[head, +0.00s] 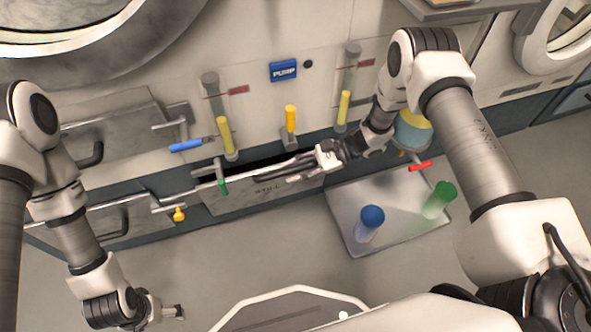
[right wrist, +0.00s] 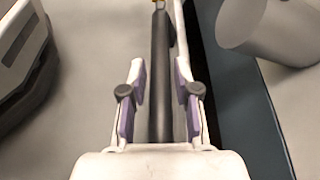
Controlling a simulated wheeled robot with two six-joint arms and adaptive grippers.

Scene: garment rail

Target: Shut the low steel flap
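The low steel flap (head: 262,198) is on the lower front of the machine, below the yellow-capped tubes. It stands tilted out, with a dark gap (head: 262,165) behind its upper edge. My right gripper (head: 297,172) is at the right part of that edge. In the right wrist view its two fingers (right wrist: 160,103) are apart, on either side of a long dark bar (right wrist: 161,60), with gaps showing beside it. My left gripper (head: 176,312) is low at the left, away from the flap; its fingers are too small to judge.
A steel tray (head: 345,225) on the floor at right holds a blue-topped cylinder (head: 371,220) and a green one (head: 440,200). A red-handled valve (head: 420,166) is right of my right gripper. Another flap (head: 125,215) is at left. Floor left of the tray is clear.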

